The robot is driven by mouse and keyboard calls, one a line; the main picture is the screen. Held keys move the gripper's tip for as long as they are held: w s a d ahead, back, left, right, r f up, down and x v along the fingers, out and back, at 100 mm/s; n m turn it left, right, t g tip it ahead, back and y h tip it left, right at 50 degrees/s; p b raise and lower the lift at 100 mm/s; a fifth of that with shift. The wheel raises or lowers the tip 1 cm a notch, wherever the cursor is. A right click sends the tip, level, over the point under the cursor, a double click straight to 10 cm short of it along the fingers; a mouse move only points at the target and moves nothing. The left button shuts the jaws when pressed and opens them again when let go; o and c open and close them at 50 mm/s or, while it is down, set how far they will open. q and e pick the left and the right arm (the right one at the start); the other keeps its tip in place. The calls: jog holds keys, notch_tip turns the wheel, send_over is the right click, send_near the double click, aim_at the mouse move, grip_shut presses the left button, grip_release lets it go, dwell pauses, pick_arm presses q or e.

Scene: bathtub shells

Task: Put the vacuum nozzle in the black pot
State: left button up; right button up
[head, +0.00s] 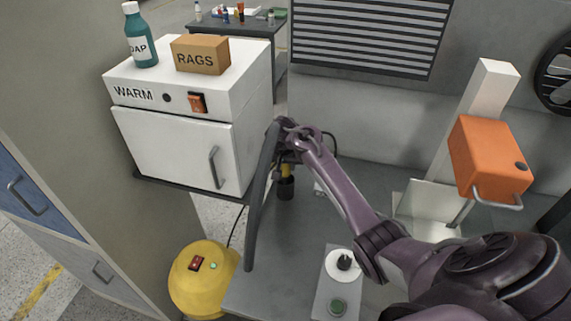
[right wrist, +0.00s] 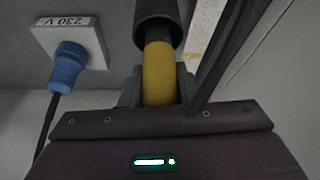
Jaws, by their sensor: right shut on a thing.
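My right gripper (right wrist: 158,90) is shut on the yellow tube of the vacuum nozzle (right wrist: 159,72). In the head view its wrist (head: 290,132) is near the middle, and the yellow part (head: 287,171) shows just below it. A dark cylinder (head: 286,189) sits around the lower end of the yellow part. It also shows in the right wrist view (right wrist: 157,22), wider than the tube. I cannot tell whether this cylinder is the black pot or the nozzle's own end. A dark grey hose (head: 259,210) hangs from the wrist. My left gripper is not in view.
The yellow vacuum body (head: 205,278) stands at lower left. A white warming cabinet (head: 180,140) is left of the gripper. A grey bench (head: 290,245) holds a plate with a black knob (head: 343,262). A blue plug (right wrist: 68,65) sits in a wall socket.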

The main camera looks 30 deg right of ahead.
jog(key=shift+f, duration=0.4)
jog(key=o, duration=1)
jog(key=b+v, duration=0.2)
jog(key=v, duration=1)
jog(key=shift+b, duration=0.3)
